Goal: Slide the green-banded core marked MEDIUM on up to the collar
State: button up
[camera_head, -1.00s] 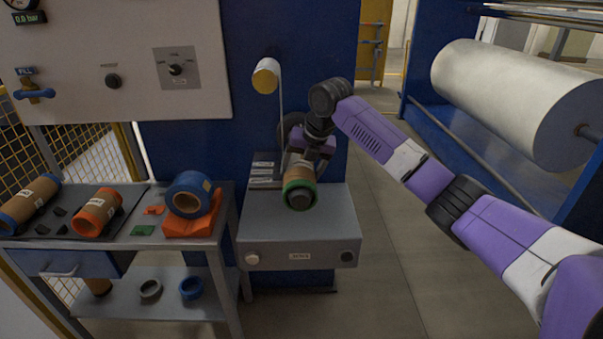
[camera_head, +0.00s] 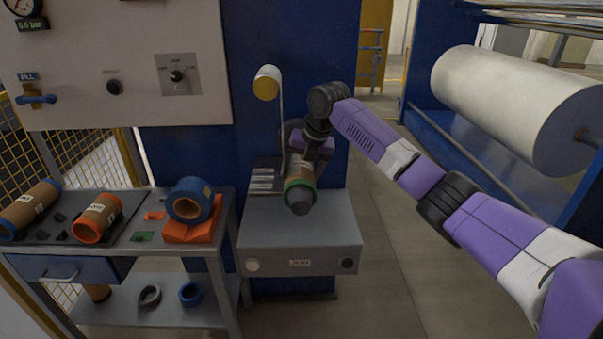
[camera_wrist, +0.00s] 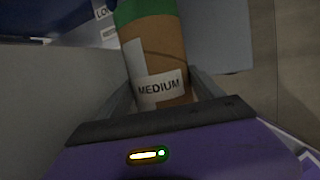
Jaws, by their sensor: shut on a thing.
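The brown core with a green band (camera_head: 299,185) sits around a grey shaft whose rounded tip (camera_head: 300,208) sticks out of its near end, above the grey machine housing. In the wrist view the core (camera_wrist: 172,48) shows its MEDIUM label and green band. My gripper (camera_head: 304,162) is shut on the core's brown part, behind the green band; its fingers (camera_wrist: 163,97) lie on either side of the core in the wrist view. The collar cannot be made out; the core and my wrist hide the shaft's far end.
The grey housing (camera_head: 300,235) lies under the core. At left, a bench (camera_head: 135,235) carries a blue-ended core (camera_head: 30,207), an orange-ended core (camera_head: 98,217) and a blue roll (camera_head: 190,200) on an orange stand. A large white roll (camera_head: 515,105) stands at right.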

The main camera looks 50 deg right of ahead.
jog(key=shift+w+d+r, duration=0.1)
jog(key=shift+w+d, duration=0.4)
jog(key=shift+d, duration=0.1)
jog(key=o, duration=1.8)
jog(key=shift+b+v, duration=0.45)
jog(key=shift+v, duration=3.4)
jog(key=shift+d, duration=0.1)
